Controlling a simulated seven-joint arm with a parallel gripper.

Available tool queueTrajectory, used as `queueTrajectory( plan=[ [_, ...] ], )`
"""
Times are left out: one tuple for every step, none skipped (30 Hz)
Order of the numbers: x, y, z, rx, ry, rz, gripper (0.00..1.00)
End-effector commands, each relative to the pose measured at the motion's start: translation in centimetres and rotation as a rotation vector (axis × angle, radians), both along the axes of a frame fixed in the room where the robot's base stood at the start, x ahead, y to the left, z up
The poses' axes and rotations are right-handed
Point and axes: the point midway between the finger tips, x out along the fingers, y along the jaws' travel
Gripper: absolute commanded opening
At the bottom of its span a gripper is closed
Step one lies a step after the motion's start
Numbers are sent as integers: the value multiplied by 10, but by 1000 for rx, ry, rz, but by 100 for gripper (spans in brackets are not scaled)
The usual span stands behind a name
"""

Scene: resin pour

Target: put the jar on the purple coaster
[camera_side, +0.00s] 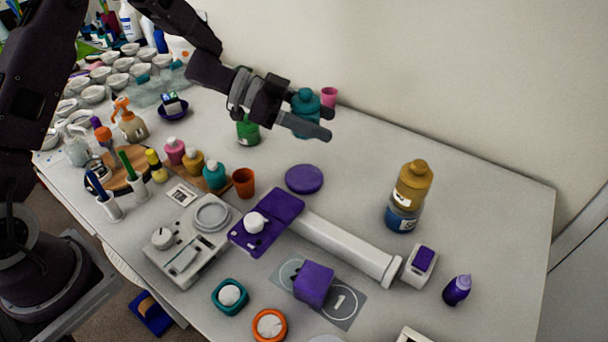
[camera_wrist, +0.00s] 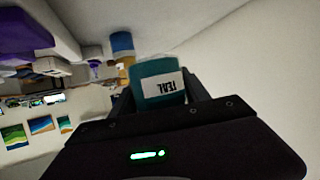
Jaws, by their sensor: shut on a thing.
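A teal jar (camera_side: 304,107) is between the fingers of my gripper (camera_side: 322,124), beyond the purple coaster and towards the wall. My gripper is shut on it. In the wrist view the jar (camera_wrist: 158,80) shows a white label reading TEAL, upside down in the picture. The round, flat purple coaster (camera_side: 304,179) lies on the table below the gripper in the side view, with nothing on it. The jar is apart from it. The fingers partly hide the jar's lower part, and its height above the table is hard to tell.
A green jar (camera_side: 247,131) and a pink cup (camera_side: 328,97) stand near the gripper. An orange cup (camera_side: 244,182) is left of the coaster. A yellow jar (camera_side: 412,186) sits on a blue one (camera_side: 402,217) to the right. The table around the coaster's right is clear.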

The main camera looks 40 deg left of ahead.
Motion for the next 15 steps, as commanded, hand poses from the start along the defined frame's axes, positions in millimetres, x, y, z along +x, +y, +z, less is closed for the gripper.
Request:
queueTrajectory(
  plan=[
    [-8,-5,-1,-1,-1,-35,0],
    [-12,-8,-2,-1,-1,-53,0],
    [-15,-10,-7,-1,0,-70,0],
    [-17,-11,-12,-1,2,-77,0],
    [-18,-11,-19,-2,3,-81,0],
    [-19,-12,-30,-3,4,-82,0],
    [-19,-12,-38,-3,4,-82,0],
    [-18,-11,-44,-3,3,-81,0],
    [-18,-11,-52,-3,2,-81,0],
    [-18,-11,-57,-2,1,-80,0],
    [-18,-11,-61,-3,0,-79,0],
    [-18,-11,-68,-3,0,-79,0],
    [-18,-11,-74,-2,2,-79,0],
    [-18,-11,-81,-3,2,-79,0],
    [-18,-11,-89,-2,0,-79,0]
  ],
)
